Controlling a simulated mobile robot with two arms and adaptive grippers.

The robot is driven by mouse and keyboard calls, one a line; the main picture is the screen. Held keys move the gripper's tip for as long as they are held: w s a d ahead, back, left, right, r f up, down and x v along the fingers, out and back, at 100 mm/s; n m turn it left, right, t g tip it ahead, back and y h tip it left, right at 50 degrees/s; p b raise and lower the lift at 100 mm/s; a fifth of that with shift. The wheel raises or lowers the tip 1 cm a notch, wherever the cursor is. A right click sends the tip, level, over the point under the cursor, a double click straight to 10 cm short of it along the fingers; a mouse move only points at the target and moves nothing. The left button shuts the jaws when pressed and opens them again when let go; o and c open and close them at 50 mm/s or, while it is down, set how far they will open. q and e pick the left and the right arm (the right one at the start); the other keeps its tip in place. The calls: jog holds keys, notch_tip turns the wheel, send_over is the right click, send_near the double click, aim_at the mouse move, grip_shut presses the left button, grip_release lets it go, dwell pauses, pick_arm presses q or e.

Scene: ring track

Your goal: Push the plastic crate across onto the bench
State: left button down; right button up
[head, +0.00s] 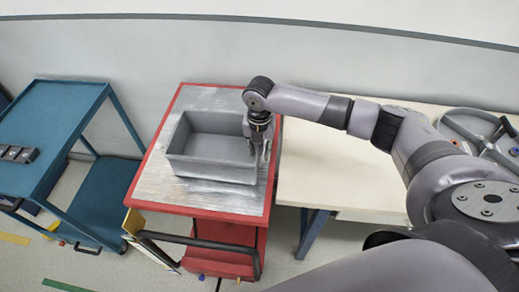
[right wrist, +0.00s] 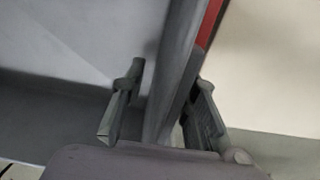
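The grey plastic crate (head: 213,170) sits upright and empty on the metal top of a red cart (head: 160,192). The cream-topped bench (head: 335,170) stands just right of the cart. My right gripper (head: 262,152) points down at the crate's right wall. In the right wrist view my right gripper (right wrist: 168,95) has one finger inside the crate and one outside, with the crate wall (right wrist: 172,75) between them. A gap shows between the inner finger and the wall; the outer finger is close to or touching it. My left gripper is not in view.
A blue cart (head: 50,115) with small dark items on its top stands at the left. A grey round object (head: 475,130) lies at the bench's right end. The bench top between it and the red cart looks clear. A wall runs behind.

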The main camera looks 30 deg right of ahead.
jog(key=shift+f, duration=0.7)
jog(key=shift+c, duration=0.3)
grip_shut()
jog(key=shift+s+d, duration=0.1)
